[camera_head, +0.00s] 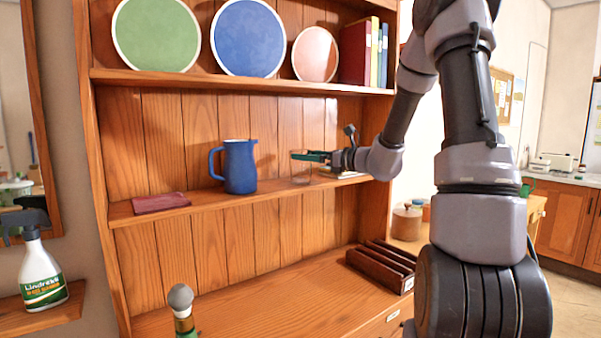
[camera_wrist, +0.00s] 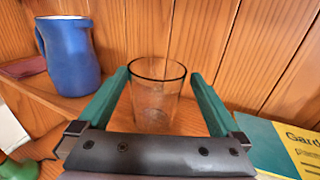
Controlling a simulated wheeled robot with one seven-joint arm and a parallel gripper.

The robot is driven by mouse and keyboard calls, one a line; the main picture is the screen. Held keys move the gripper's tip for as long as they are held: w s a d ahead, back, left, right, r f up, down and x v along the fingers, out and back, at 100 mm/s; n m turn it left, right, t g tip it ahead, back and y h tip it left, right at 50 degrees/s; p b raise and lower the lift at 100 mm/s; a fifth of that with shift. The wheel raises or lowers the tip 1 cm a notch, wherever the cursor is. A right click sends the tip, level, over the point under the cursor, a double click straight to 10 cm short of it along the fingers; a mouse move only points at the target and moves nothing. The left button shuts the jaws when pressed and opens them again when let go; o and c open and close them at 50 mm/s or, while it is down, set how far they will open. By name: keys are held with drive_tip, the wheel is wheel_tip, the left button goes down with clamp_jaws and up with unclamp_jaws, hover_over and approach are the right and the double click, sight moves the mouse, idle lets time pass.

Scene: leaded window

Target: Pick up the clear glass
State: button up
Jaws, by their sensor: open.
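The clear glass (camera_wrist: 156,100) stands upright on the shelf and shows between my gripper's fingers in the wrist view. In the head view the glass (camera_head: 301,178) is small and faint, partly hidden by the fingers. My gripper (camera_head: 310,156) reaches in from the right at the height of the glass. Its green fingers are open in the wrist view (camera_wrist: 155,88), one on each side of the glass. I cannot tell whether either finger touches it.
A blue jug (camera_head: 240,166) stands left of the glass, and a dark red cloth or book (camera_head: 160,202) lies farther left. A book (camera_wrist: 290,145) lies close at the right of my gripper. Wooden boards back the shelf (camera_head: 275,192). Plates (camera_head: 248,38) stand on the shelf above.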

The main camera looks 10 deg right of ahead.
drive_tip(key=shift+x, duration=2.8)
drive_tip(key=shift+s+a, duration=0.1)
drive_tip(key=shift+s, duration=0.05)
clamp_jaws()
